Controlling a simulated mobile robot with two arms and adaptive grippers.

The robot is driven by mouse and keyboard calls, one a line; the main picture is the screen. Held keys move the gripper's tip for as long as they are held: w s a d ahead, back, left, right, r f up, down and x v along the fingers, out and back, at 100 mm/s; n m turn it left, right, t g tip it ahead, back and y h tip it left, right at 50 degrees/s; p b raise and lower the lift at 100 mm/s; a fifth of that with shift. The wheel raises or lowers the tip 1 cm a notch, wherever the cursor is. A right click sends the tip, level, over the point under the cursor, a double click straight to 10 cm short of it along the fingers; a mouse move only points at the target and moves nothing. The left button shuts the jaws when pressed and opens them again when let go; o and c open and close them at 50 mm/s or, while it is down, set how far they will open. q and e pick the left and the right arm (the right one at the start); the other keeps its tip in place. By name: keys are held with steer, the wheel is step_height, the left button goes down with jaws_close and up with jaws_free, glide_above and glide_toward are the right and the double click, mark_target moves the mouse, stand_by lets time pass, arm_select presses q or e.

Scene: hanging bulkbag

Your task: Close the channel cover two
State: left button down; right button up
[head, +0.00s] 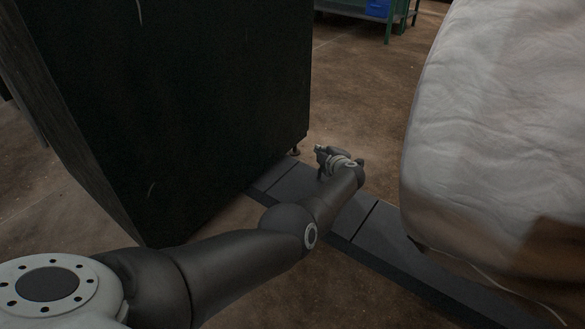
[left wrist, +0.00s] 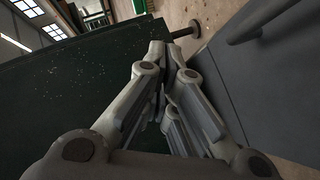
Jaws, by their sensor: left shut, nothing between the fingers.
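The channel cover (head: 378,226) is a run of dark grey flat sections on the floor between the black cabinet and the white bag. Seams divide it, and the sections look flat in the head view. I cannot tell which section is cover two. My left gripper (head: 321,154) is low over the cover beside the cabinet's lower corner, with its fingers shut and empty. In the left wrist view the closed fingers (left wrist: 166,62) point toward the cabinet's foot. A grey surface (left wrist: 275,95) with a dark bar fills the right side there. My right gripper is out of view.
The tall black cabinet (head: 200,90) stands close on the left, on a small foot (head: 294,152). A large white bulk bag (head: 500,120) hangs on the right. A green-framed bench (head: 392,20) stands at the back. Brown floor between them is clear.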

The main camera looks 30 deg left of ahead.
arm_select(q)
steer(key=shift+w, duration=0.15)
stand_by(0.5)
step_height(320, 180, up, 10)
stand_by(0.7)
